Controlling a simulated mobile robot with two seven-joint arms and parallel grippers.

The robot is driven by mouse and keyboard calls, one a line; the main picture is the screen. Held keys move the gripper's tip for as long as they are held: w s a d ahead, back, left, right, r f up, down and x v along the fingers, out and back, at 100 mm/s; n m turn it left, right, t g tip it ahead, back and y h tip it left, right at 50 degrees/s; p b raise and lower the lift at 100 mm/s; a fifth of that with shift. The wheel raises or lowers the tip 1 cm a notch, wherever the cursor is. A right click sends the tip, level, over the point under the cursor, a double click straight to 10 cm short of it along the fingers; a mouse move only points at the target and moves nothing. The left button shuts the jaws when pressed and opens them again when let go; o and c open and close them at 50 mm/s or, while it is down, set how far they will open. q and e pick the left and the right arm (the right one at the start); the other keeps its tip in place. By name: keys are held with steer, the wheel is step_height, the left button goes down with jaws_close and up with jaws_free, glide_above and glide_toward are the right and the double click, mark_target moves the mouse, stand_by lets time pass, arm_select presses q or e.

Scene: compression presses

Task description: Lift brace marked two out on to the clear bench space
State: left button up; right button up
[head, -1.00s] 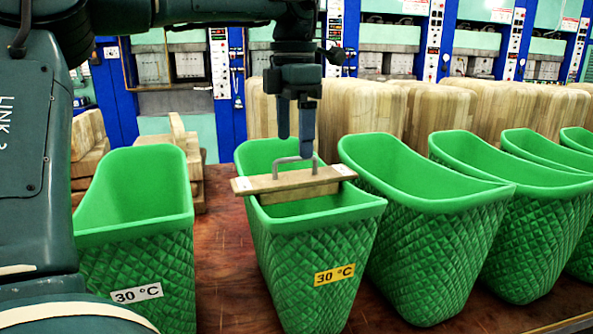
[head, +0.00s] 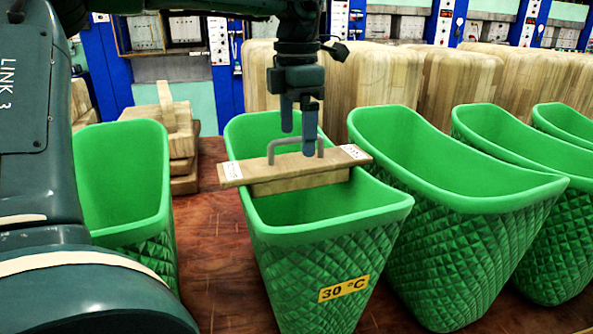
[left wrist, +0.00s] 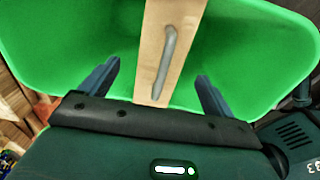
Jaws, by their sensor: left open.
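A wooden brace (head: 296,165) with a grey bar handle (head: 290,142) lies across the rim of a green bin (head: 330,232) that bears a yellow 30 °C label. Small white labels sit at both ends of the brace, but their marks are too small to read. My left gripper (head: 299,147) is open just above the handle, pointing down. In the left wrist view the fingers (left wrist: 157,87) stand apart on either side of the brace (left wrist: 172,15) and its handle (left wrist: 167,62), with nothing between them gripped. My right gripper is not in view.
Other green bins stand close by, one at left (head: 120,190) and several at right (head: 440,200). Stacked wooden blocks (head: 180,140) and tall wooden forms (head: 370,85) stand behind. Bare brown bench (head: 215,240) shows between the left bins.

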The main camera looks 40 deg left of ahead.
mark_target(297, 160)
arm_select(q)
step_height(297, 160, down, 6)
steer(key=shift+s+f, duration=0.15)
steer(key=shift+f, duration=0.1)
steer(key=shift+r, duration=0.1)
steer(key=c, duration=1.7)
